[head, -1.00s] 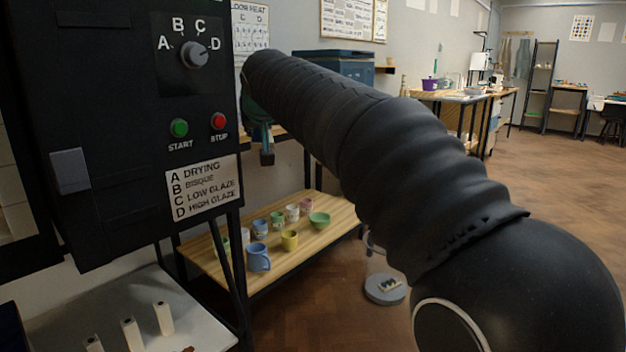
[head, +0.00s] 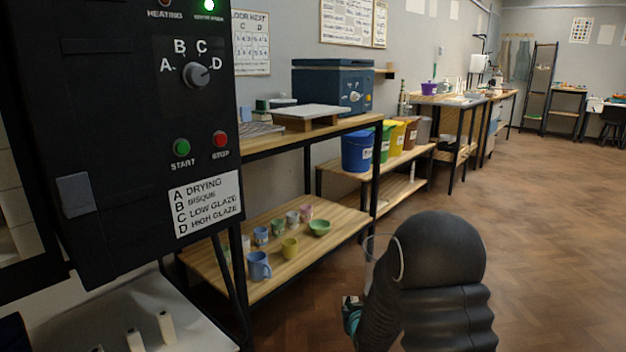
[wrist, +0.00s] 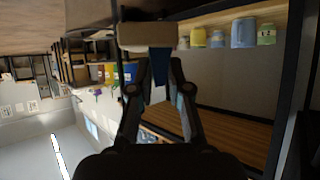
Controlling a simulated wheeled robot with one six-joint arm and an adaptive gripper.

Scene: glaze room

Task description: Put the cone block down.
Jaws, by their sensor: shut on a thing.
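In the wrist view, my gripper (wrist: 155,75) is shut on the pale, cream cone block (wrist: 147,36), which sits across the fingertips. Its cones cannot be made out. In the head view, only a small teal part of my gripper (head: 351,318) shows at the left side of my dark, folded arm. The arm hides most of the gripper there. The gripper is low, in front and to the right of the wooden shelf unit (head: 283,283), away from its top.
The shelf's upper board (head: 262,143) carries a white slab (head: 313,111) near a blue box (head: 333,85). Cups and a green bowl (head: 319,227) stand on the lower board. A black control panel (head: 130,130) stands close at left. The floor at right is open.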

